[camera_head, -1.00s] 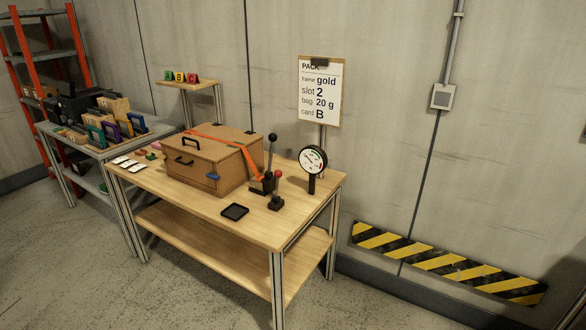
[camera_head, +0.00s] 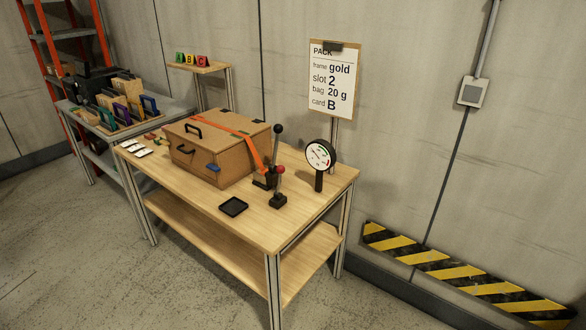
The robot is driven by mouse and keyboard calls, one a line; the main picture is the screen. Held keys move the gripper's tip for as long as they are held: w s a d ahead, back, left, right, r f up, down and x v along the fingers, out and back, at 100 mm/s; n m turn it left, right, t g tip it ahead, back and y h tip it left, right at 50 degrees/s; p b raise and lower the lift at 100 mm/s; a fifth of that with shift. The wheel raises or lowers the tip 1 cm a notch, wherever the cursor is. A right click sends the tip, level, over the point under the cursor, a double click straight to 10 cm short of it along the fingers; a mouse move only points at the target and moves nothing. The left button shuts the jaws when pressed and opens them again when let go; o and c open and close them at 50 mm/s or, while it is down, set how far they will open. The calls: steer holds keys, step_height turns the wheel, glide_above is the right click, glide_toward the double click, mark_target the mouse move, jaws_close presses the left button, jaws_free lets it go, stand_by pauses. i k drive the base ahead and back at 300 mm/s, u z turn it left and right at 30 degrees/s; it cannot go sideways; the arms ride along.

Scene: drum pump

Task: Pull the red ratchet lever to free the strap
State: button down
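The orange strap (camera_head: 236,132) runs over the top of a brown box (camera_head: 214,170) and down its right side to a black ratchet block (camera_head: 263,183) on the table. A red ball knob (camera_head: 280,169) stands beside it, above a small black base (camera_head: 278,202). A taller upright lever with a black knob (camera_head: 278,129) stands close by. The two stems overlap in this view, so which lever joins which base is hard to tell. The strap looks taut on the closed box. My gripper is not in view.
On the wooden table (camera_head: 310,218) are a black tray (camera_head: 233,207), a dial gauge (camera_head: 320,155) and white cards (camera_head: 138,149). A side table (camera_head: 90,115) holds several coloured frames. A sign (camera_head: 335,80) stands behind. The floor in front is clear.

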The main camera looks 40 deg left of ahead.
mark_target(280, 168)
steer(key=z, duration=0.35)
steer(key=k, duration=0.15)
steer(key=u, duration=3.1)
steer(key=i, duration=0.55)
steer(key=u, duration=0.1)
